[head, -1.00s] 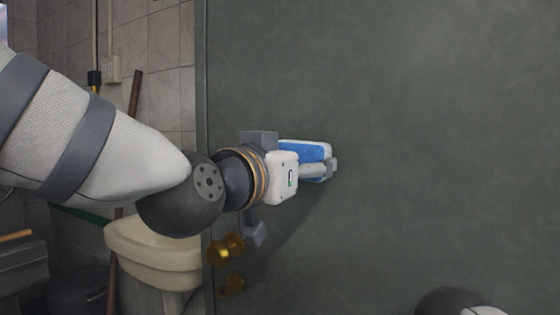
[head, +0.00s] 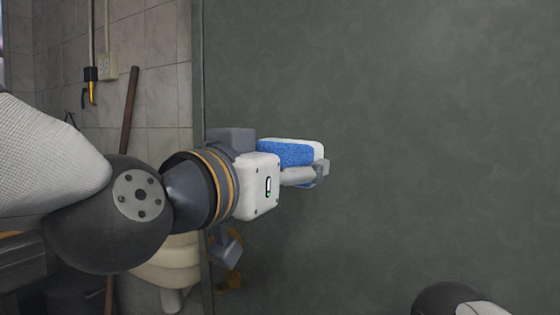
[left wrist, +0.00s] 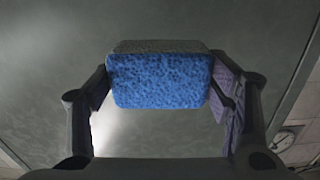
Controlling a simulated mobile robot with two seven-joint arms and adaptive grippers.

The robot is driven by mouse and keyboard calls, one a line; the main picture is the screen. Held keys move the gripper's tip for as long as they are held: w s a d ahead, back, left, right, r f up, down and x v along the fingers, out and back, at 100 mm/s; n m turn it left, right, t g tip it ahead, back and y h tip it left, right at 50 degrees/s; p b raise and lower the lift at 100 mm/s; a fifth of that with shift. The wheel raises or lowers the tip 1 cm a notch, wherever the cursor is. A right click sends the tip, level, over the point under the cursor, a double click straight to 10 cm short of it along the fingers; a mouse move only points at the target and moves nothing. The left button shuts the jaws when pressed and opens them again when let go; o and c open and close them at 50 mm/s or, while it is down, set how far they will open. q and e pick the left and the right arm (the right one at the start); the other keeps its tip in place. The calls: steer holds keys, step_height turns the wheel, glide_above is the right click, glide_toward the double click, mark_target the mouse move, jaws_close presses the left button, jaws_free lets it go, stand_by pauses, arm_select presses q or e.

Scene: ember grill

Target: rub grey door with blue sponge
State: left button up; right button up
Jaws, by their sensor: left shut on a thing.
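The blue sponge (head: 287,153), with a white layer on one side, is between the fingers of my left gripper (head: 308,172). In the left wrist view the sponge (left wrist: 160,82) fills the gap between the two fingers, so the gripper is shut on it. The grey door (head: 430,130) is the broad surface behind the sponge and covers the right of the head view. The sponge is close in front of the door; I cannot tell whether it touches. My right gripper is not in view; only a dark rounded part of me shows at the lower right.
A cream basin (head: 168,262) and a brown pole (head: 129,115) stand left of the door by the tiled wall (head: 160,60). The door surface right of the sponge is clear.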

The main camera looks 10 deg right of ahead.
arm_select(q)
steer(key=shift+s, duration=0.1)
steer(key=v, duration=0.2)
steer(key=shift+s+a, duration=0.25)
steer(key=shift+s, duration=0.05)
